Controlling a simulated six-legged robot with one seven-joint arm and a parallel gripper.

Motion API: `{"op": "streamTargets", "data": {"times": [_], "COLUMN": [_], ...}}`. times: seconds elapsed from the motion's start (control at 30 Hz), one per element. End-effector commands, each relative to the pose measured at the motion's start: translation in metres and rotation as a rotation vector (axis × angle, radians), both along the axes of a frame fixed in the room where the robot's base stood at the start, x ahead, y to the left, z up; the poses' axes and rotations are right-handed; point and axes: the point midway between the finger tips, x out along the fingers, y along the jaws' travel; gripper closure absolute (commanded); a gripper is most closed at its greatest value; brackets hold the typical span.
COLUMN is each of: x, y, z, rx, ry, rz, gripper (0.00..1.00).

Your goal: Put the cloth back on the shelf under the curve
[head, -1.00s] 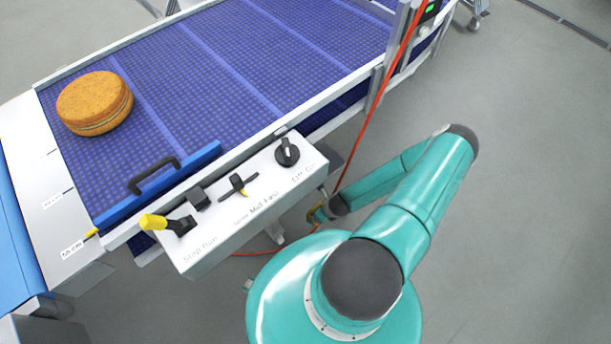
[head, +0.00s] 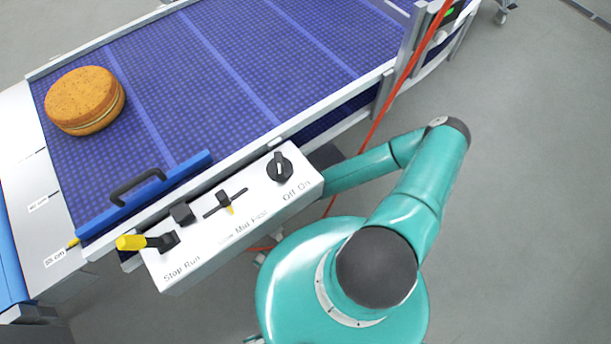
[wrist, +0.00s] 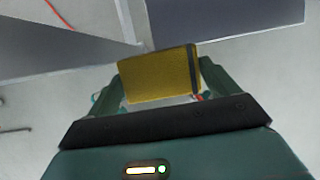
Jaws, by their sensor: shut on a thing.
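A folded yellow cloth (wrist: 158,78) with a dark band near its right end is in my gripper (wrist: 160,82) in the wrist view. The fingers are shut on it from its left and right sides. In the head view my forearm reaches left behind the control box (head: 235,225), so my gripper and the cloth are hidden there. Grey flat panels (wrist: 70,55) and (wrist: 215,18) lie just beyond the cloth in the wrist view. I cannot tell whether one is the shelf, nor whether the cloth touches them. No curve is clearly visible.
A blue conveyor belt (head: 235,75) carries a round filled cake (head: 84,100) at its left end. A blue bar with a handle (head: 140,197) lies across the belt's near corner. The control box has a yellow-tipped lever (head: 132,242). A red cord (head: 400,80) hangs beside it. Floor at right is clear.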

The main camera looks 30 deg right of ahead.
Motion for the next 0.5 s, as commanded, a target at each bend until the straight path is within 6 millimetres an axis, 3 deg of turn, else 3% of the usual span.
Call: {"op": "streamTargets", "data": {"times": [0.17, 0.5], "x": [0.017, 0.080], "y": [-0.007, -0.046], "z": [-0.009, -0.045], "rx": [-0.003, -0.002], "ry": [-0.001, 0.000], "rz": [0.000, -0.001], "gripper": [0.32, 0.32]}}
